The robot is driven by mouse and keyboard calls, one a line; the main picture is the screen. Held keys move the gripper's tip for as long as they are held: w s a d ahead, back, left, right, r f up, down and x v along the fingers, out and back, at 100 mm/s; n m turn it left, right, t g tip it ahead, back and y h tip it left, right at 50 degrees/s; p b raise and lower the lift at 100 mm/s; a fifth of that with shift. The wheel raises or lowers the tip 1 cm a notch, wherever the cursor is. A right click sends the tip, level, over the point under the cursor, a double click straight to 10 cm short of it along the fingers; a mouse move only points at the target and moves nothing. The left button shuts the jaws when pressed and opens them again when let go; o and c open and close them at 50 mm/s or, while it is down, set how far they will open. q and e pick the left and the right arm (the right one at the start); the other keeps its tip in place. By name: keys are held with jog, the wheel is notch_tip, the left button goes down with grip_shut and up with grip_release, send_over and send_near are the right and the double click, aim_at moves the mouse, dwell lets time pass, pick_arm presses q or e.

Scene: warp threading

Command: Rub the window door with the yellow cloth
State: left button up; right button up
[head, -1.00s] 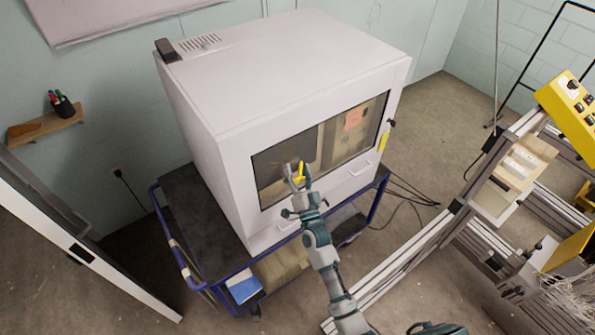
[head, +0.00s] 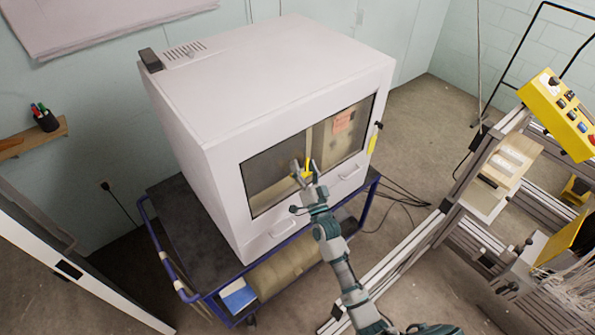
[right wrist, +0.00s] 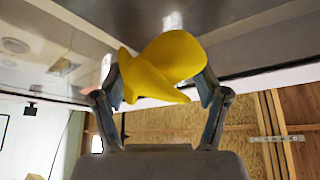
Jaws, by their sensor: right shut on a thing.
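The white cabinet (head: 272,85) has a window door (head: 275,176) of dark glass in a white frame. My right gripper (head: 308,168) is in front of the middle of the glass. It is shut on the yellow cloth (head: 308,166), which sticks out past the fingertips. In the right wrist view the bunched cloth (right wrist: 165,68) sits between the two fingers (right wrist: 160,90), close to the glass. I cannot tell for sure whether it touches. My left gripper is not in view.
The cabinet stands on a dark cart (head: 185,222) with blue rails. Door handles (head: 350,172) stick out below the glass. A metal frame (head: 440,215) with a yellow control box (head: 560,112) stands at the right. A wall shelf (head: 35,138) holds pens.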

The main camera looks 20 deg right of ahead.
aim_at(282, 166)
jog(key=shift+w+d+f+b, duration=0.1)
jog(key=shift+w+d+b, duration=0.15)
jog(key=shift+d, duration=0.55)
jog(key=shift+w+d+b, duration=0.1)
jog(key=shift+w+d, duration=0.25)
jog(key=shift+d, duration=0.45)
jog(key=shift+w+d, duration=0.15)
jog(key=shift+d, duration=0.15)
jog(key=shift+a, duration=0.15)
jog(key=shift+s+a+p, duration=0.2)
jog(key=shift+a+p, duration=0.15)
jog(key=shift+a, duration=0.1)
jog(key=shift+s+a+p, duration=0.2)
jog(key=shift+a+p, duration=0.15)
jog(key=shift+a, duration=0.1)
jog(key=shift+s+a+p, duration=0.15)
jog(key=shift+s+a, duration=0.05)
jog(key=shift+a, duration=0.3)
jog(key=shift+s+a+p, duration=0.15)
jog(key=shift+a, duration=0.3)
jog(key=shift+s+a+p, duration=0.3)
jog(key=shift+a, duration=0.5)
jog(key=shift+s+a+p, duration=0.3)
jog(key=shift+a+p, duration=0.05)
jog(key=shift+a, duration=0.5)
jog(key=shift+s+a+p, duration=0.3)
jog(key=shift+a, duration=0.5)
jog(key=shift+s+a, duration=0.2)
jog(key=shift+a, duration=0.4)
